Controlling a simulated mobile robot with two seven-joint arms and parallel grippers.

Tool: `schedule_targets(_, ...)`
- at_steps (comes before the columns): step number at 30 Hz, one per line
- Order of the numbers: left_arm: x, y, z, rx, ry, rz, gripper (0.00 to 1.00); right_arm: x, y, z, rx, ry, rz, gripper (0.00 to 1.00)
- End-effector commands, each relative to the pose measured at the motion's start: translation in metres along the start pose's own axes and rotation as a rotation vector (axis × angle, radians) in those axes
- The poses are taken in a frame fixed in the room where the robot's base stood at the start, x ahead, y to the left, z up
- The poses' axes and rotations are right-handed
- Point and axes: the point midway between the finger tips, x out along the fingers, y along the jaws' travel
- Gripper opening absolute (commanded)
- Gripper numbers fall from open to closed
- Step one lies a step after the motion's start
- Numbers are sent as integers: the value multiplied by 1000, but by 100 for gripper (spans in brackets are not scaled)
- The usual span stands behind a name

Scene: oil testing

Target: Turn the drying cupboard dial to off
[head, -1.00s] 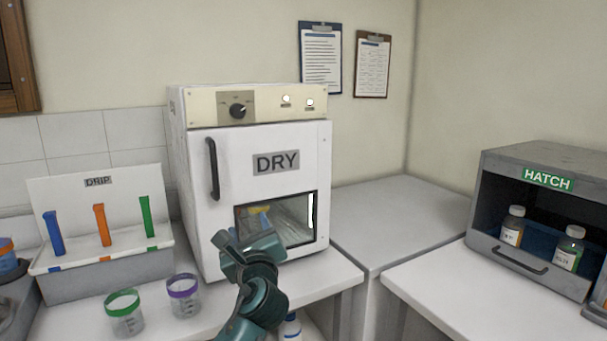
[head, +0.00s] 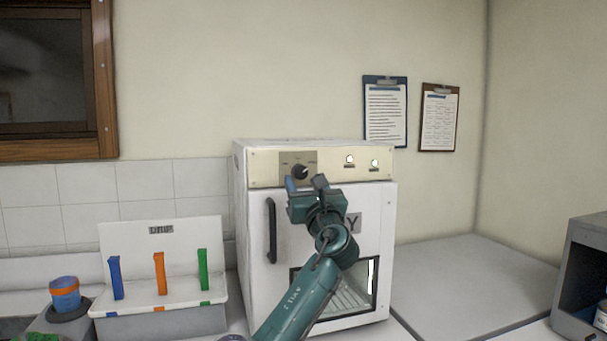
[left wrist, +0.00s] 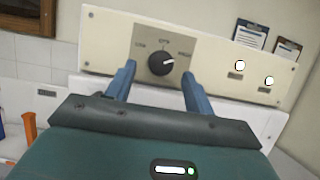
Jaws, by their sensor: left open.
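The drying cupboard (head: 255,275) is a white box with a cream control panel on top and a closed door with a window. Its black dial (head: 300,171) sits on a grey plate at the panel's left part. In the left wrist view the dial (left wrist: 161,63) shows its white pointer turned to the right, toward the right-hand label. My left gripper (head: 305,182) is open and empty in front of the panel, just below the dial. In the left wrist view its two blue fingers (left wrist: 158,80) stand to either side of the dial, apart from it. My right gripper is not in view.
Two lit indicators (head: 350,160) are right of the dial. The cupboard's black handle (head: 271,231) is left of my arm. A drip rack (head: 165,318) with coloured strips stands at left. A grey worktop (head: 460,285) at right is clear.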

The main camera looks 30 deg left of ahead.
Motion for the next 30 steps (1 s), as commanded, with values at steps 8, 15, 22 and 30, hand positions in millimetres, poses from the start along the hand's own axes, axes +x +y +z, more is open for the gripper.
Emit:
schedule_targets(8,22,0,0,-1,-1,-1,53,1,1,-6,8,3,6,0)
schedule_targets(15,23,0,0,-1,0,-1,53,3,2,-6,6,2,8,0)
schedule_targets(22,23,0,0,-1,0,-1,36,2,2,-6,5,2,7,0)
schedule_targets(30,22,0,0,-1,0,-1,14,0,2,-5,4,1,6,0)
